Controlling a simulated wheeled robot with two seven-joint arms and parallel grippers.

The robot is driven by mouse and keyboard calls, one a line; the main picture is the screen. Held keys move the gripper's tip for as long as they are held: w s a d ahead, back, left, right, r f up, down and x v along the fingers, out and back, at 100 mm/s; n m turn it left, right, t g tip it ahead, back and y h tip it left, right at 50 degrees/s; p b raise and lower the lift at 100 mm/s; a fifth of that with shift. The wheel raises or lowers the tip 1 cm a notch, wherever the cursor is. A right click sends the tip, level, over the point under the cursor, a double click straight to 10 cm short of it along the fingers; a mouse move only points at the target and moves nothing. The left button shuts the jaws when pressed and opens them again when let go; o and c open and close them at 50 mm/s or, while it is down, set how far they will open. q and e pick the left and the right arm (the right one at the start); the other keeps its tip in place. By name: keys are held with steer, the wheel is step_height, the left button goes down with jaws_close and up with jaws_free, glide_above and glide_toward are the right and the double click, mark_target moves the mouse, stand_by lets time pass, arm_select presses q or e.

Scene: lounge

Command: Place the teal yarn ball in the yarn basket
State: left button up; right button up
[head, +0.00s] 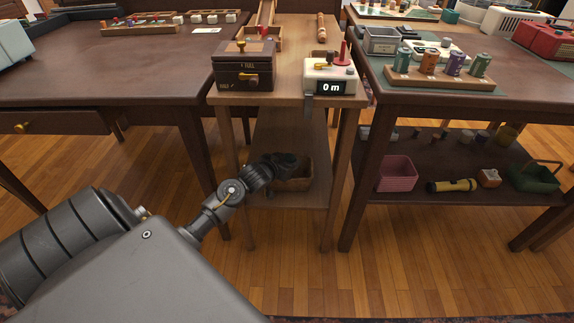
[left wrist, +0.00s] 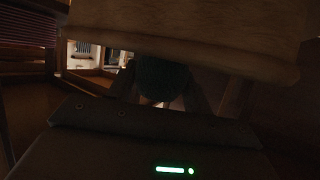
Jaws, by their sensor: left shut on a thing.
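My left gripper (head: 287,163) reaches in under the top of the narrow wooden stand, at its lower shelf. It is at a brown basket (head: 294,183) on that shelf, overlapping its upper edge in the head view; I cannot tell whether it is inside or above it. In the dark left wrist view, the gripper (left wrist: 158,98) is shut on a rounded, dark teal thing, which looks like the teal yarn ball (left wrist: 158,76). The ball is not distinguishable in the head view. My right gripper is not in view.
The stand's top (head: 290,100) is close above my left arm. A dark box (head: 244,73) and a white counter reading "0 m" (head: 331,88) stand on it. On the right shelf are a pink basket (head: 397,174), a flashlight (head: 452,185) and a green basket (head: 535,178).

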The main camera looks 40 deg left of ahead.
arm_select(q)
steer(key=shift+f, duration=0.45)
steer(key=shift+r, duration=0.15)
steer(key=o, duration=1)
steer(key=shift+c, duration=0.2)
